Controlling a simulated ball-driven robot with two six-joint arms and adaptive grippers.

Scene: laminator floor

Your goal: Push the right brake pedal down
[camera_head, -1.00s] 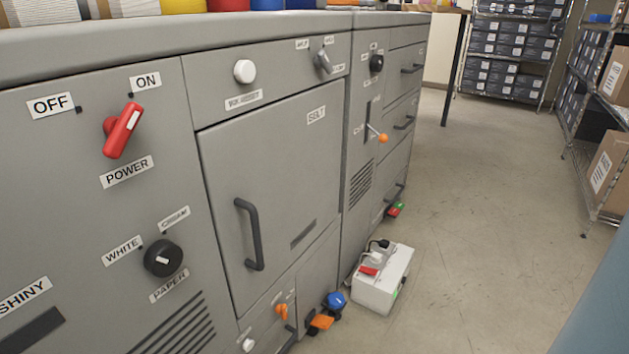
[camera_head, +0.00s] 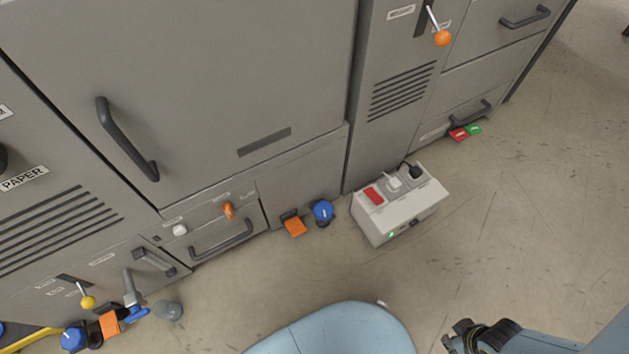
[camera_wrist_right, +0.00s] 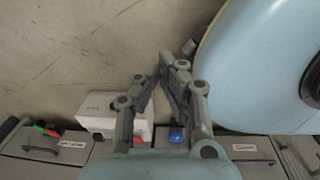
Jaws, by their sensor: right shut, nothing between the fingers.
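Two orange pedals show at the machine's foot in the head view. The right orange pedal (camera_head: 295,225) sits low on the floor, left of a blue knob (camera_head: 323,210). The left orange pedal (camera_head: 110,323) is at the lower left, beside another blue knob (camera_head: 72,338). No label tells which is the brake. My right gripper (camera_wrist_right: 172,65) is shut and empty in the wrist view, above the floor and apart from the pedals. The right-hand blue knob (camera_wrist_right: 177,137) shows below it; the orange pedal there is hidden or too small to tell. My left gripper is out of view.
A white box (camera_head: 400,212) with a red switch and plugs stands on the floor right of the blue knob. A red pedal (camera_head: 458,135) and a green pedal (camera_head: 474,129) lie farther right. Open floor lies before the machine.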

